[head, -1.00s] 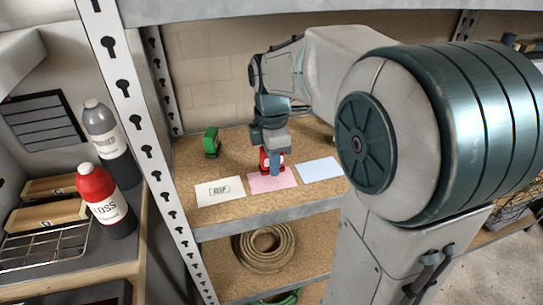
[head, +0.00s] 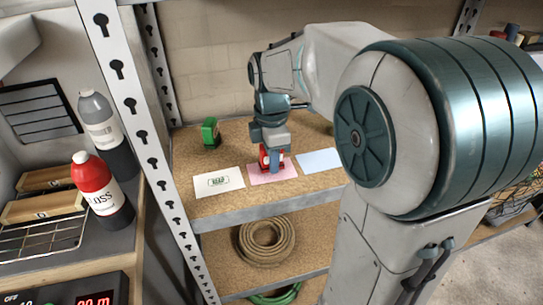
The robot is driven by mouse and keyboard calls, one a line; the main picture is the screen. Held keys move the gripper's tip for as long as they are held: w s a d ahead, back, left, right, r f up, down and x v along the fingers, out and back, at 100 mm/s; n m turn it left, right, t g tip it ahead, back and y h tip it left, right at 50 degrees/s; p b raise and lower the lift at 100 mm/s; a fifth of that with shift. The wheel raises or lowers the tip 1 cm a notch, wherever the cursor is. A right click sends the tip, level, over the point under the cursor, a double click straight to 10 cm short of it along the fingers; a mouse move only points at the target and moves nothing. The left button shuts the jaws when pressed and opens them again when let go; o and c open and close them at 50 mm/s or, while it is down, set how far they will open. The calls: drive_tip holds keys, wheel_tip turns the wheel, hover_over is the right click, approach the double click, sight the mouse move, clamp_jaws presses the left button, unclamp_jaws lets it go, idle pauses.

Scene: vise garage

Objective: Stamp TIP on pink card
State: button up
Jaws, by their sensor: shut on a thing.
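My gripper (head: 272,163) is shut on a red stamp (head: 264,158) and points down over the pink card (head: 288,171). The stamp's lower end is at the card, but I cannot tell whether it touches. The gripper hides part of the card, and I see no mark on the part that shows. A light blue card (head: 318,160) lies to the right and looks blank. A green stamp (head: 210,132) stands behind the white card.
The cards lie on a cork-topped shelf (head: 186,148) with a metal front edge. A perforated upright (head: 142,130) stands at its left. A coiled hose (head: 265,242) lies on the shelf below. Red (head: 102,190) and grey (head: 104,130) bottles stand at the left.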

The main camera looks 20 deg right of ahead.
drive_tip(key=shift+f+b, duration=0.3)
drive_tip(key=shift+f, duration=0.35)
idle(1.3)
drive_tip(key=shift+r, duration=0.15)
wheel_tip(320, 180, up, 7)
drive_tip(key=p, duration=0.6)
idle(0.7)
